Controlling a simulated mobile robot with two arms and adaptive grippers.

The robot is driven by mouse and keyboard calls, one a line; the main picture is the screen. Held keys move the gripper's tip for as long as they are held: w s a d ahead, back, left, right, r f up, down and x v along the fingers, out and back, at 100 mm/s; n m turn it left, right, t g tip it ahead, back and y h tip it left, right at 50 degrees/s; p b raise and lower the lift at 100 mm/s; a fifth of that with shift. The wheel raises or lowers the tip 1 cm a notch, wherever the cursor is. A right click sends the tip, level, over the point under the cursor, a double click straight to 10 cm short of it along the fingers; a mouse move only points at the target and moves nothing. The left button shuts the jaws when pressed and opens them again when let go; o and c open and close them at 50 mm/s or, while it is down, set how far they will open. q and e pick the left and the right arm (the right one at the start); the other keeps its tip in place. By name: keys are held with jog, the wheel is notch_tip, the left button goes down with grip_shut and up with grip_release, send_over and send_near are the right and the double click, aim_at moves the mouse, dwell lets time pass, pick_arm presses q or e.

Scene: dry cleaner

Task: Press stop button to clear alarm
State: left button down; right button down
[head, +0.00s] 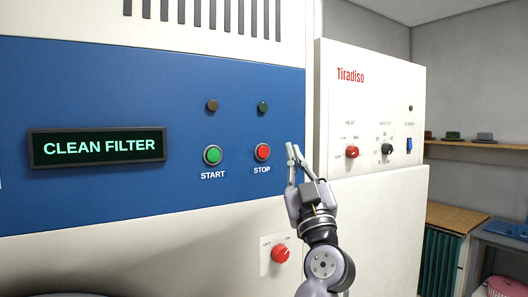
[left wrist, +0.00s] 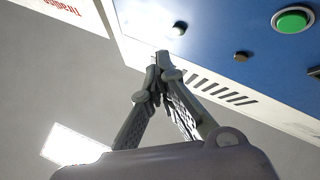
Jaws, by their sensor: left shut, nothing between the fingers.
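The red STOP button (head: 263,152) sits on the blue machine panel, right of the green START button (head: 212,155). The display (head: 97,147) reads CLEAN FILTER in green letters. My left gripper (head: 293,147) is shut and empty, fingers pointing up, just right of the STOP button in the head view. I cannot tell how far its tips are from the panel. In the left wrist view the shut fingertips (left wrist: 160,66) show below a small round lamp (left wrist: 178,28), with the green button (left wrist: 293,20) at upper right; the red button is not visible there.
Another red knob (head: 280,253) is below STOP, left of my arm.

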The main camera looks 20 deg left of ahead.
aim_at(263, 152)
pick_arm(q)
jog(key=shift+w, duration=0.1)
jog(key=w+a, duration=0.1)
jog(key=a, duration=0.1)
jog(key=w+a+p, duration=0.1)
jog(key=w+a, duration=0.3)
jog(key=a, duration=0.1)
jog(key=shift+w+f+p, duration=0.1)
jog(key=shift+w+p, duration=0.1)
jog(key=shift+p, duration=0.15)
dwell(0.9)
dwell(0.6)
